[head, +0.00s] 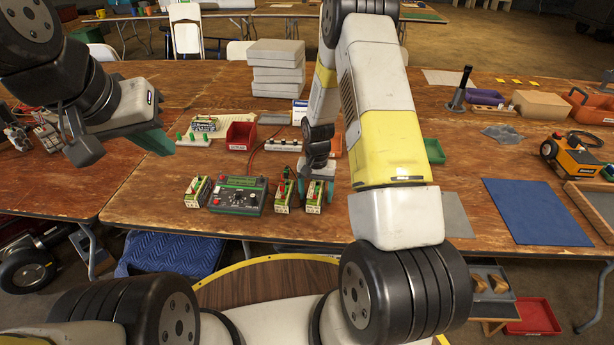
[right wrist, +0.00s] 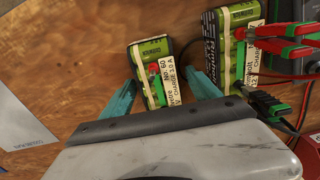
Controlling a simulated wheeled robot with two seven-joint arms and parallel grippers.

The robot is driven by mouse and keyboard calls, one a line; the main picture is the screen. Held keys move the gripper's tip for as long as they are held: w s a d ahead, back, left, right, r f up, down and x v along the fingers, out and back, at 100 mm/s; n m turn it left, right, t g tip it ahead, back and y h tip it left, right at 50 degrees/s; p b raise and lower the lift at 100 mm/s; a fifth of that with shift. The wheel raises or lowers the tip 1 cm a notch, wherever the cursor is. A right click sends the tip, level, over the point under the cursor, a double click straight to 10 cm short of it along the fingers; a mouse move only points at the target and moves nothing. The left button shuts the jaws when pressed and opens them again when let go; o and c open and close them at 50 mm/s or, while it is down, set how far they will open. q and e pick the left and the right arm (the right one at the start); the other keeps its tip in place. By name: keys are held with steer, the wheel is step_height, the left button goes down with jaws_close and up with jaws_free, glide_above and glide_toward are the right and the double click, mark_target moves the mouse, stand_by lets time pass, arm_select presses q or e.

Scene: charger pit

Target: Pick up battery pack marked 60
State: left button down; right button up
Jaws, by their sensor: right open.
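The battery pack marked 60 (right wrist: 148,54) is a green pack with a cream label reading No. 60 in the right wrist view. In the head view it appears to be the rightmost pack (head: 314,196) on the table. My right gripper (head: 317,180) is above it; in the right wrist view its teal fingers (right wrist: 163,87) are open, one on each side of the pack. Whether they touch it I cannot tell. My left gripper (head: 122,146) hangs over the table's left part, away from the packs; its jaw opening is unclear.
A second pack (head: 283,196) with red and black clips stands close beside it. The charger box (head: 238,196) and another pack (head: 197,192) are further left. A red bin (head: 240,136) and a power strip (head: 283,145) lie behind. A blue mat (head: 535,212) lies right.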

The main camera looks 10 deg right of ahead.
steer(key=shift+c, duration=0.4)
jaws_close()
steer(key=shift+r, duration=0.15)
